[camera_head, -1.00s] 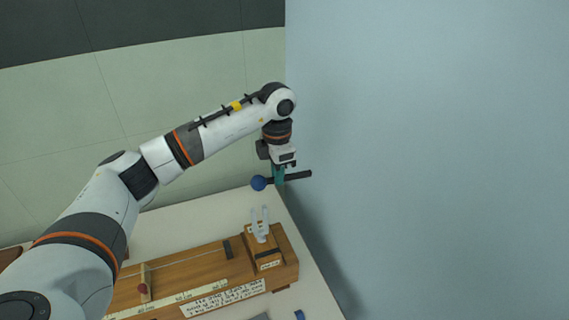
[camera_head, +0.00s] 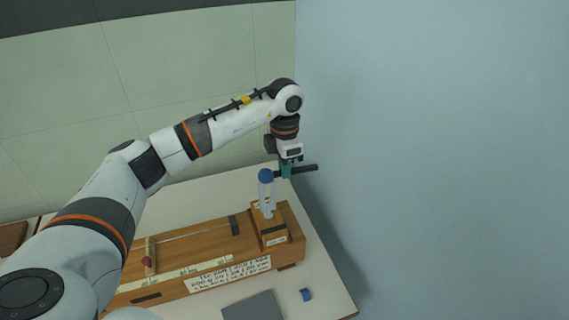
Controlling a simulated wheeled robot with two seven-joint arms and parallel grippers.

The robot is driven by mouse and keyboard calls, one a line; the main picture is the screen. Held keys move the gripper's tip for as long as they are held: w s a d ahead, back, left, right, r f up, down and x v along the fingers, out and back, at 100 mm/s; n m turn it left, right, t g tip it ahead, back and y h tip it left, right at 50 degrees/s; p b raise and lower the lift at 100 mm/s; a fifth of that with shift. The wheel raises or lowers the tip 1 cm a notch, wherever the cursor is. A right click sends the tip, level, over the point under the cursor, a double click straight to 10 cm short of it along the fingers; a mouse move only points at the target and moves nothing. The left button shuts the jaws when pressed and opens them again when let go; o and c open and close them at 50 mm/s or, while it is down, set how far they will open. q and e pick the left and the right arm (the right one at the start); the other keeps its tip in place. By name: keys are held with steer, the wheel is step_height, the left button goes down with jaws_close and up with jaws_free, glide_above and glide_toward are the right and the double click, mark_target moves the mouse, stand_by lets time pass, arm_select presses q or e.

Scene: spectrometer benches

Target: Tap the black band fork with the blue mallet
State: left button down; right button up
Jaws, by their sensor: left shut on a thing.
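My left gripper (camera_head: 286,170) is shut on the black handle of the blue mallet (camera_head: 266,176). The handle sticks out to the right of the jaws and the round blue head is on the left. A pale, two-pronged fork (camera_head: 267,204) stands upright on a wooden box with a black band on its front. The blue head overlaps the top of the fork's prongs in the view; I cannot tell whether they touch. My right gripper is not in view.
The box sits at the right end of a long wooden bench device (camera_head: 190,254) with a scale, a stretched wire and labels. A grey pad (camera_head: 252,306) and a small blue item (camera_head: 306,295) lie in front. The white table (camera_head: 325,280) ends at the right, near a blue-grey wall.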

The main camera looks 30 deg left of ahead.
arm_select(q)
steer(key=shift+p, duration=0.3)
step_height(320, 180, up, 7)
steer(key=p, duration=0.4)
